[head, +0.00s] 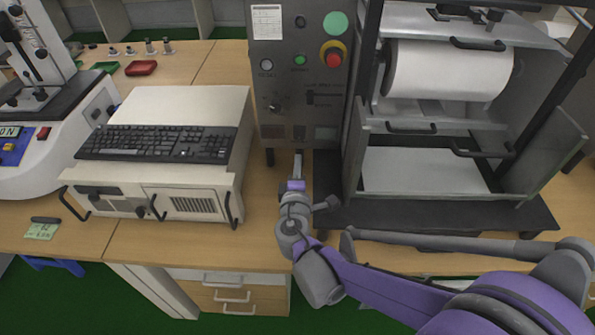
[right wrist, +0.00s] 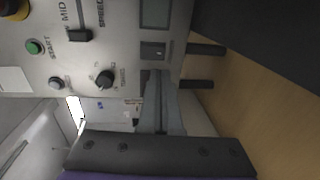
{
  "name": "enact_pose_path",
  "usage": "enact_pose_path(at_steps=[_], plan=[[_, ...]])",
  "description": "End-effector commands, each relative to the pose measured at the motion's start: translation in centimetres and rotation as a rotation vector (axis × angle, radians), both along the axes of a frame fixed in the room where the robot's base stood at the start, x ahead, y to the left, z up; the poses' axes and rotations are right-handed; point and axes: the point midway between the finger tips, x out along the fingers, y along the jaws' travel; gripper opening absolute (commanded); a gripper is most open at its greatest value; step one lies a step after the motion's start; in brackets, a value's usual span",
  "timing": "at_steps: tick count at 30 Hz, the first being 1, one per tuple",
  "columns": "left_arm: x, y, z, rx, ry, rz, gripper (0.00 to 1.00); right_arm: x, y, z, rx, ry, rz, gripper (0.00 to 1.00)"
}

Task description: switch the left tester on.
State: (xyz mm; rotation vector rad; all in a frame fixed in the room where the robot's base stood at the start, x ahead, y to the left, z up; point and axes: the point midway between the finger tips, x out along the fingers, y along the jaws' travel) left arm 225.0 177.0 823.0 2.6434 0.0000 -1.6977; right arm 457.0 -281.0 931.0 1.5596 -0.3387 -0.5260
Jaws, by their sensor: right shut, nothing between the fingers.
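A grey upright control panel (head: 299,75) stands at the centre of the head view, beside a machine with a white drum (head: 449,69). Its black rocker switch (right wrist: 153,50) sits low on the panel, next to a small display (right wrist: 154,14); the switch also shows in the head view (head: 299,132). My right gripper (head: 298,158) is shut and empty, just in front of the panel's lower edge. In the right wrist view its fingertips (right wrist: 158,73) appear close below the switch; contact cannot be told. My left gripper is out of view.
A beige box (head: 183,104) with a keyboard (head: 157,143) stands left of the panel. Another white-and-blue device (head: 30,150) is at the left edge. The panel also carries a red stop button (head: 333,53), a green button (head: 299,60) and a knob (right wrist: 105,78).

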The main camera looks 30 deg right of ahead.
Motion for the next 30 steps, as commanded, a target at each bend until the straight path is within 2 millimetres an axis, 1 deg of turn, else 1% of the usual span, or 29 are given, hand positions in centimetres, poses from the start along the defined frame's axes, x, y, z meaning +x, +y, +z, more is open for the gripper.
enact_pose_path(at_steps=[1,6,12,18,27,30], plan=[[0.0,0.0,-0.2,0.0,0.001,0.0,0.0,1.1,-0.8,-0.2,-0.001,0.001,-0.004,0.0],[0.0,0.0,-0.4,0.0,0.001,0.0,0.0,4.0,-2.6,-0.6,-0.003,0.0,-0.004,0.0],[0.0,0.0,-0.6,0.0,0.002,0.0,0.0,6.5,-4.0,-1.0,-0.001,0.001,-0.001,0.0],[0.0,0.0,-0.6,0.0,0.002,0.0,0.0,7.4,-4.5,-1.1,-0.001,0.001,0.0,0.0],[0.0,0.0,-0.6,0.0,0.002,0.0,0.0,7.4,-4.5,-1.1,-0.001,0.001,0.0,0.0],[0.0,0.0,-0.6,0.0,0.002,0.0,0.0,7.7,-4.8,-1.2,-0.001,0.001,-0.001,0.0]])
